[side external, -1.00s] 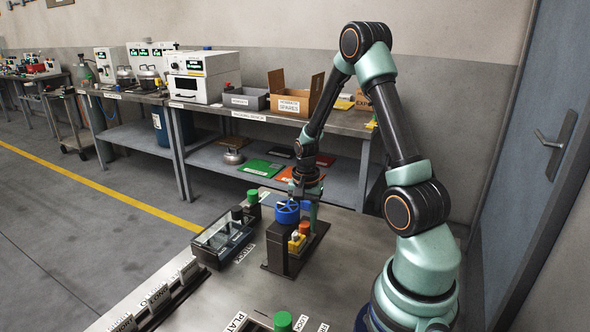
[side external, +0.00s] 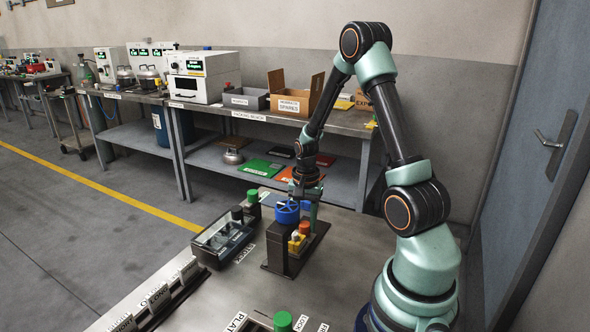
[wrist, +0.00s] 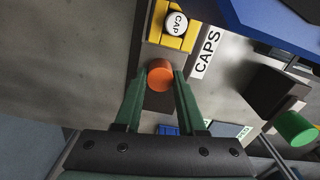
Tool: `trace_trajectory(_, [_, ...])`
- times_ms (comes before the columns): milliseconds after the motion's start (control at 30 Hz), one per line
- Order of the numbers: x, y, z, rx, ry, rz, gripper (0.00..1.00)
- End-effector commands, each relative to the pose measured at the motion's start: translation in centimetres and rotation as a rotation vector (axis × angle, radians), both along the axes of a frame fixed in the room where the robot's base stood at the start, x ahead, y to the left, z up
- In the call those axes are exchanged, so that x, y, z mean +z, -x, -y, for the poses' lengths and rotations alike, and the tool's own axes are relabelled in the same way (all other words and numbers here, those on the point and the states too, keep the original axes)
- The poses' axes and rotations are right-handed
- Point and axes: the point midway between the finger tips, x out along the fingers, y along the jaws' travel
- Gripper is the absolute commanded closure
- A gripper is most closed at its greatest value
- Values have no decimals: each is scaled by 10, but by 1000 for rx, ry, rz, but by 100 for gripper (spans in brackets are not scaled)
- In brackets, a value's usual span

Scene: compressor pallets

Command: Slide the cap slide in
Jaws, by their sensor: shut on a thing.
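The cap slide's orange knob (wrist: 160,75) stands between the two green fingers of my gripper (wrist: 160,71) in the wrist view; my gripper is shut on it. In the side external view the orange knob (side external: 305,228) shows beside the dark stand, below my wrist. The yellow holder (wrist: 172,38), with a round white cap marked CAP (wrist: 177,23) in it, lies just beyond the knob in the wrist view. The yellow part also shows in the side view (side external: 296,245). The fingertips' contact is too small to tell in the side view.
A clear-lidded dark tray (side external: 222,237) and a green knob (side external: 253,195) stand to the left. A CAPS label (wrist: 206,54) lies beside the holder. The bench front centre is mostly bare.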

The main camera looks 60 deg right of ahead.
Motion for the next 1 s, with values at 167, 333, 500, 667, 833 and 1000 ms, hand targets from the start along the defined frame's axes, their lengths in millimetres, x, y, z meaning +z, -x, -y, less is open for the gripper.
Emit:
trace_trajectory(167, [1, 0, 0, -1, 0, 0, 100])
trace_trajectory(333, [1, 0, 0, 0, 0, 0, 100])
trace_trajectory(500, [1, -1, -18, 4, -1, -1, 100])
trace_trajectory(667, [1, -1, -38, 3, 0, 1, 100])
trace_trajectory(833, [1, 0, -38, 3, -1, -1, 100])
trace_trajectory(1000, [0, 0, -39, 4, -1, -2, 31])
